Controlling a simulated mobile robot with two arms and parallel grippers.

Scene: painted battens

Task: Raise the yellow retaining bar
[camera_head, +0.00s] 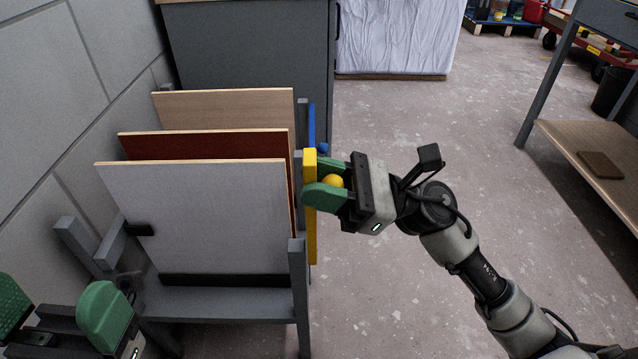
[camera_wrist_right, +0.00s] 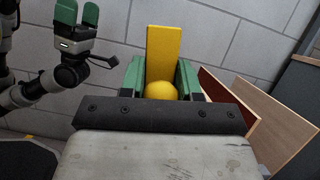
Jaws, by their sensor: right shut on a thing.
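The yellow retaining bar (camera_head: 310,206) stands upright at the right end of a grey rack (camera_head: 298,270). It carries a round yellow knob (camera_head: 333,181). My right gripper (camera_head: 325,181) is shut on the knob from the right side. In the right wrist view the knob (camera_wrist_right: 161,91) sits between the green fingers, with the yellow bar (camera_wrist_right: 163,55) behind it. My left gripper (camera_head: 55,315) is at the lower left in the head view, its green fingers wide apart and empty; it also shows in the right wrist view (camera_wrist_right: 77,14).
The rack holds a white panel (camera_head: 195,215), a dark red panel (camera_head: 210,145) and a light wood panel (camera_head: 225,108) on edge. A blue bar (camera_head: 312,128) stands behind the yellow one. A wall is at left; the floor at right is clear up to a workbench (camera_head: 590,165).

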